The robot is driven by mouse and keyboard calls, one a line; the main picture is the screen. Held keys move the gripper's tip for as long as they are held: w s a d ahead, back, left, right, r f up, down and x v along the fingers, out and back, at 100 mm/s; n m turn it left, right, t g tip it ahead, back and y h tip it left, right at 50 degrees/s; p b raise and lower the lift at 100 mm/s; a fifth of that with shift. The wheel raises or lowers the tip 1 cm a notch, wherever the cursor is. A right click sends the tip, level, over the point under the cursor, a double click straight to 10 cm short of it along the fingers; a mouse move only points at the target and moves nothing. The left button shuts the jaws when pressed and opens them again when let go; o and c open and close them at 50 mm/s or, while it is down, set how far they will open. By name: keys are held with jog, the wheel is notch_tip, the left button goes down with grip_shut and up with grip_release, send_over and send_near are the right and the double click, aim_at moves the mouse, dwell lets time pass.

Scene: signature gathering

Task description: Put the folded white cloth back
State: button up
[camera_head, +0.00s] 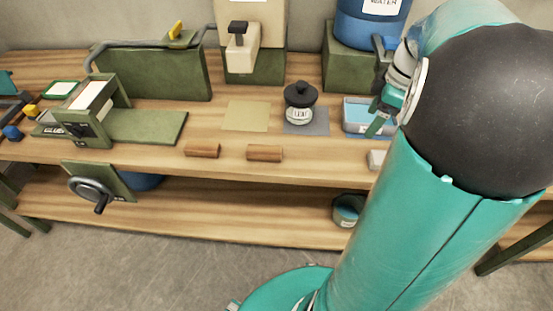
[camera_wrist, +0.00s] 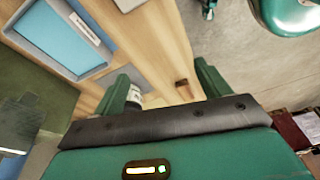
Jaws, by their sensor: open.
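A small white piece, which looks like the folded white cloth (camera_head: 376,159), lies near the bench's front edge, in front of the blue tray and partly hidden by my arm. It seems to show at the top edge of the wrist view (camera_wrist: 126,4), cut off. My gripper (camera_head: 378,120) is over the blue tray (camera_head: 357,115), behind the cloth. In the wrist view my gripper (camera_wrist: 163,82) has its two green fingers apart, with nothing held between them. The tray also fills the upper left of the wrist view (camera_wrist: 99,62).
A black-lidded jar (camera_head: 300,108) stands on a grey mat left of the tray. Two brown blocks (camera_head: 202,150) (camera_head: 265,153) lie by the front edge. A blue water container (camera_head: 368,30) stands on a green block behind. A tan mat (camera_head: 246,116) is bare.

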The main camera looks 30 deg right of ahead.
jog(key=s+a+r+m+t, duration=0.1)
jog(key=a+m, duration=0.2)
jog(key=a, duration=0.6)
jog(key=s+a+r+m+t+h, duration=0.1)
jog(key=s+a+m, duration=0.1)
jog(key=a, duration=0.8)
jog(key=s+a+r+m+t+h, duration=0.1)
jog(key=a+m, duration=0.3)
jog(key=a, duration=0.6)
jog(key=shift+s+a+r+t, duration=0.2)
jog(key=shift+s+r+t, duration=0.25)
jog(key=shift+s, duration=0.3)
jog(key=shift+f, duration=0.1)
